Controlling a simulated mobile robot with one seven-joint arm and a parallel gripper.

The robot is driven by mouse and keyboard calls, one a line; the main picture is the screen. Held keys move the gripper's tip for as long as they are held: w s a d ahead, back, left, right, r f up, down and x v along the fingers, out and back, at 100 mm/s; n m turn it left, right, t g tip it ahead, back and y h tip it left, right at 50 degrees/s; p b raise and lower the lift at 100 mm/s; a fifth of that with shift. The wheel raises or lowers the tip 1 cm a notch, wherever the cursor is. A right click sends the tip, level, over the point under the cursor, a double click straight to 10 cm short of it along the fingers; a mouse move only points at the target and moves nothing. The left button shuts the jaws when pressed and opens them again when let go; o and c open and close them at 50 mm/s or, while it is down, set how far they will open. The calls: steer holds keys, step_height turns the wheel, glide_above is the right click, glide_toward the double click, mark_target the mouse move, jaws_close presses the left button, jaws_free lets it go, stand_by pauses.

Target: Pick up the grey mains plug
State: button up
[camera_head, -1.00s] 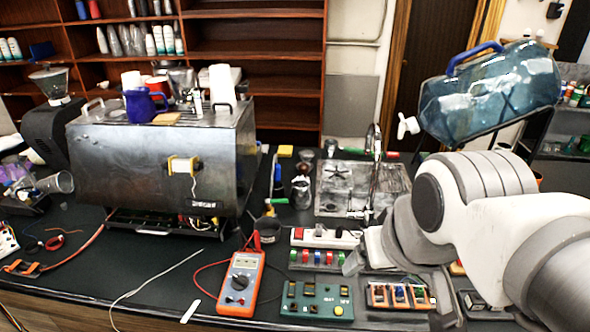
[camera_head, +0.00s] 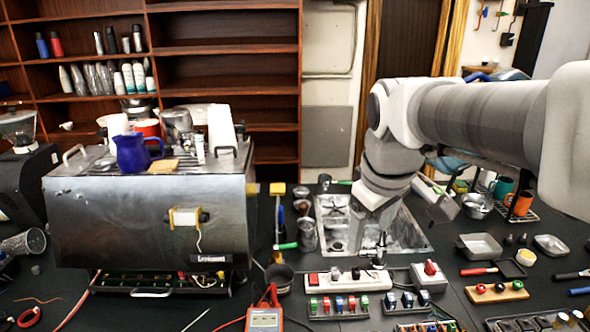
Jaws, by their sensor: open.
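My arm reaches in from the right and bends down over the steel sink. My gripper (camera_head: 366,230) points downward at its end, above the sink's front part and behind the power strip. It is open, and its fingertips are small and hard to make out against the sink. I cannot pick out the grey mains plug for certain. The white power strip (camera_head: 345,279) has a red switch at its left end and small dark pieces along its top, too small to identify.
The steel brewer (camera_head: 140,215) stands left with a blue jug (camera_head: 135,152) on top. A grey box with a red knob (camera_head: 430,277) sits right of the strip. An orange multimeter (camera_head: 264,319) is in front. Pans (camera_head: 480,246) and tools crowd the right.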

steer(key=w+f+n+g, duration=0.1)
steer(key=w+f+n, duration=0.15)
steer(key=w, duration=0.45)
steer(key=w+f+n+g, duration=0.1)
steer(key=w+f+n, duration=0.15)
steer(key=w, duration=0.35)
steer(key=n+g, duration=0.2)
steer(key=n, duration=0.5)
glide_above(336, 270)
steer(key=shift+y, duration=0.3)
steer(key=f, duration=2.1)
steer(key=shift+w+a+f+p, duration=0.15)
steer(key=shift+w+f+p, duration=0.05)
steer(key=shift+f+p, duration=0.1)
steer(key=shift+s+f+p, duration=0.15)
steer(key=shift+f+p, duration=0.6)
steer(key=shift+f, duration=1.95)
jaws_close()
